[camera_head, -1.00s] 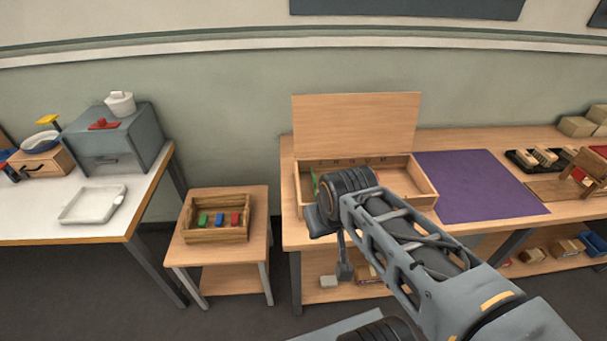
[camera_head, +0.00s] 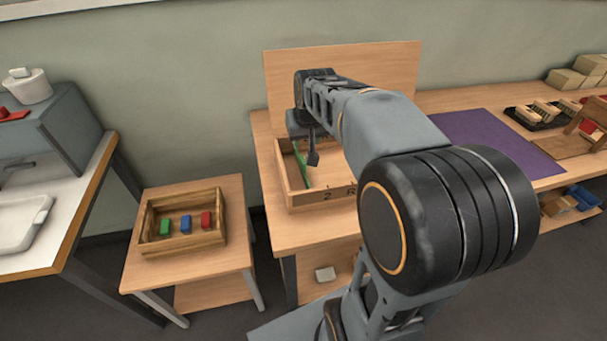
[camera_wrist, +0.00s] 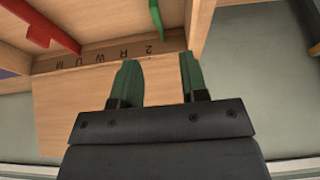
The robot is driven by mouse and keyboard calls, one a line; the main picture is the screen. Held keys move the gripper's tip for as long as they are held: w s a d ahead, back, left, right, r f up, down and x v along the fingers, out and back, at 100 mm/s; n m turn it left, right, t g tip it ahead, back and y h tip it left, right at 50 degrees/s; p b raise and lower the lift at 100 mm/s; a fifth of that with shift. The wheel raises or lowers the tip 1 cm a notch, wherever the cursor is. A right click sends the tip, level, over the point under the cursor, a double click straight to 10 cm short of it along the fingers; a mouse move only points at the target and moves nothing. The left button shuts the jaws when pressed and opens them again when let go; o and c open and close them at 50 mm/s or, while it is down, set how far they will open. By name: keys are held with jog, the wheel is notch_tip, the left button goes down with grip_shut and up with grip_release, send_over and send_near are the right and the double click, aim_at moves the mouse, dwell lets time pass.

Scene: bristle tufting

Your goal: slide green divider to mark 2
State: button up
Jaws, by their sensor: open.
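The narrow green divider (camera_head: 301,165) is inside, near the box's left side. My gripper (camera_head: 312,150) is over the box, beside the divider; my arm hides much of the box. In the wrist view my gripper (camera_wrist: 158,68) is open, with two green fingers apart and nothing between them. The green divider (camera_wrist: 156,18) shows just beyond the fingertips, apart from them. Its near end lies close to mark 2 (camera_wrist: 148,50) on the lettered wall.
A red divider (camera_wrist: 42,28) is in the box, left in the wrist view. A small table (camera_head: 180,262) at left holds a wooden tray (camera_head: 160,243) with red, blue and green blocks. A purple mat (camera_head: 490,140) lies right of the box.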

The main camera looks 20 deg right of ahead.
aim_at(303, 160)
jog(key=x, duration=0.5)
jog(key=b+x, duration=0.1)
jog(key=x, duration=0.4)
jog(key=d+x, duration=0.1)
jog(key=x, duration=0.4)
jog(key=shift+w+d+b, duration=0.1)
jog(key=shift+w+b, duration=0.2)
jog(key=shift+w, duration=0.05)
grip_shut()
